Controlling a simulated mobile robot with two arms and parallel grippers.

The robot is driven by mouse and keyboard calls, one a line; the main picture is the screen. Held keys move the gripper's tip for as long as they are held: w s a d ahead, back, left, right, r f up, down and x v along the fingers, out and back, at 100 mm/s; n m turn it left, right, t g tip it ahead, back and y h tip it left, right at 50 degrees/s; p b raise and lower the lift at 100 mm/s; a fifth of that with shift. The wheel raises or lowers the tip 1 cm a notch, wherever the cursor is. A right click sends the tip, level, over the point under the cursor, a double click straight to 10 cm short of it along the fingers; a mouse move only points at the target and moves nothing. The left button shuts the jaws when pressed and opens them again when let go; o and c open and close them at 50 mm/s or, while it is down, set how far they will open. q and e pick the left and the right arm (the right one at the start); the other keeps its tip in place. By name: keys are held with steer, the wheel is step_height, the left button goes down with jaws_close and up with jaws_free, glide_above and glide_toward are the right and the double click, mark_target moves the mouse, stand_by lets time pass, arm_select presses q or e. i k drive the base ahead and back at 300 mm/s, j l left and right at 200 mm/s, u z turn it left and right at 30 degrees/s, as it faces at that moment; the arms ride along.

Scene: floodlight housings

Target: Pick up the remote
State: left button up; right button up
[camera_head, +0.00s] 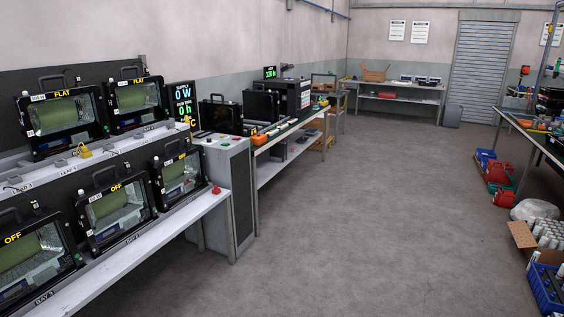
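I cannot make out a remote in the head view. Small items lie on the long workbench (290,133) beyond the grey control cabinet (228,160), but they are too small to identify. Neither of my grippers is in view.
Floodlights sit on a two-tier rack (150,232) at left; two upper ones are labelled FLAT. A back bench (395,98) stands near the roller shutter (483,70). At right are a table (535,135), blue crate (546,290) and cardboard box (522,236). The middle floor is clear.

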mark_target(269, 134)
steer(key=i, duration=2.3)
steer(key=i+l+u, duration=0.1)
steer(key=i, duration=1.05)
steer(key=i+l, duration=0.1)
steer(key=i, duration=1.05)
